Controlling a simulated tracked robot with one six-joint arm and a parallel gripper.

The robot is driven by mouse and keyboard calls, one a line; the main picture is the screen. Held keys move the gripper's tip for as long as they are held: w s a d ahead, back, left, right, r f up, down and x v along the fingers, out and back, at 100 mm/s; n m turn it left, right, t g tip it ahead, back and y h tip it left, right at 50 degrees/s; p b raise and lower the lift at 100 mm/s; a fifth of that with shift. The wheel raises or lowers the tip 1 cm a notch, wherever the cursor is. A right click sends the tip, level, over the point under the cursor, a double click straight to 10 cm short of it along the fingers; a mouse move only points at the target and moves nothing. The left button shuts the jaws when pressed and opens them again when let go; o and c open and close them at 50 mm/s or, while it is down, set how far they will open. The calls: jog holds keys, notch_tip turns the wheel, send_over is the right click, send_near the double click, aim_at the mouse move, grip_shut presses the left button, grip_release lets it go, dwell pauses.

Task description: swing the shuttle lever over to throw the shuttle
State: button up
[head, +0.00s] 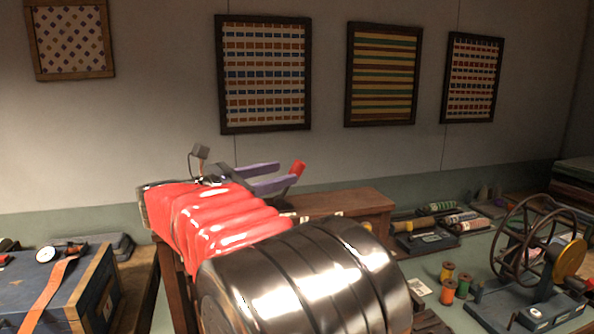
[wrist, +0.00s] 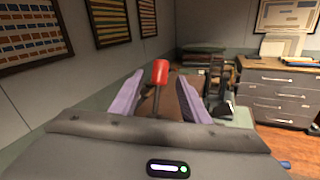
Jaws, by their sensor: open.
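The shuttle lever (head: 298,168) has a red cylindrical knob on a dark stem. It also shows in the wrist view (wrist: 160,72), upright and a little left of the middle. My gripper (head: 287,173) has two purple fingers, spread apart. In the wrist view my gripper (wrist: 160,77) has one finger on each side of the knob and stem, with gaps showing between. I cannot tell whether either finger touches the lever. The wooden loom frame (head: 350,202) lies behind my arm. My arm hides the lever's base and much of the frame in the head view.
A spinning wheel device (head: 540,240) and several thread spools (head: 447,270) stand at right. A blue chest (head: 60,295) with an orange strap is at left. Framed textiles (head: 265,75) hang on the wall behind. The wrist view shows a drawer cabinet (wrist: 270,90) at right.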

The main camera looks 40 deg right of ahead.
aim_at(291, 171)
jog(key=d, duration=0.6)
jog(key=shift+s, duration=0.3)
jog(key=shift+c, duration=0.4)
grip_shut()
